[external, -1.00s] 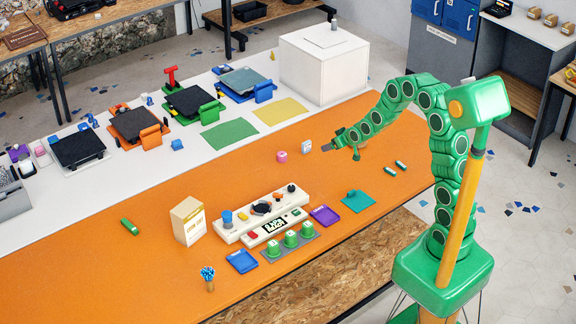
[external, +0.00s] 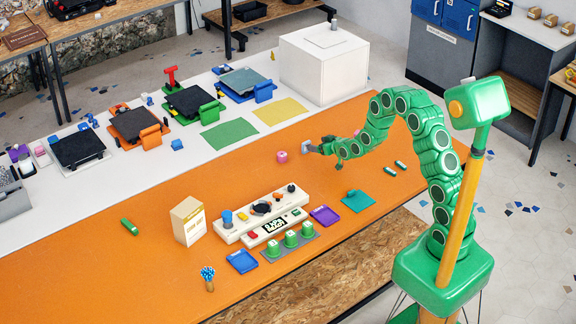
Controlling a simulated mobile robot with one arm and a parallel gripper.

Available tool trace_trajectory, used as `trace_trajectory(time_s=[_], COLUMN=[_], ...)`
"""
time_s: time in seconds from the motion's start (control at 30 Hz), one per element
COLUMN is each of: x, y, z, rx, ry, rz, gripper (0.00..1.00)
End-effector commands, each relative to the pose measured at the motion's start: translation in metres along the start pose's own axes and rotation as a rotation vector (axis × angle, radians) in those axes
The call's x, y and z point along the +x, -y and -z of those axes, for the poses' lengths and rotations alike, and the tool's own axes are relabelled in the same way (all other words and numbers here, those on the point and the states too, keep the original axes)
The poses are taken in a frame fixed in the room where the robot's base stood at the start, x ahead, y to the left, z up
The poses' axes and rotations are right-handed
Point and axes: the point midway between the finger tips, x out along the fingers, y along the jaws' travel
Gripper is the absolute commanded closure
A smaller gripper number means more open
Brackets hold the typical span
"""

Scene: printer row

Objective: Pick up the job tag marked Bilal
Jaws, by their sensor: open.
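A small white-and-grey tag (external: 306,146) stands on the far part of the orange table, left of my gripper. It looks like a job tag, but its lettering is too small to read, so I cannot tell whether it says Bilal. My gripper (external: 316,147) is open, low over the table, with its fingertips right at the tag's right side. I cannot tell whether they touch it or are around it.
A pink roll-like object (external: 282,156) stands just left of the tag. A cream control panel (external: 262,214) and a teal tray (external: 357,201) are nearer. The orange table (external: 90,260) is largely clear at left.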

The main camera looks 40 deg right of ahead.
Motion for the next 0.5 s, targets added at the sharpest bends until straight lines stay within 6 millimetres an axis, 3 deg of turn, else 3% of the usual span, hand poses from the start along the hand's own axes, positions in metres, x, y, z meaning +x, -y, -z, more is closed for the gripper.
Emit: trace_trajectory(time_s=[0.5], x=[0.034], y=[0.006], z=[0.001], rx=[0.000], ry=[0.003], rz=[0.001], gripper=[0.19])
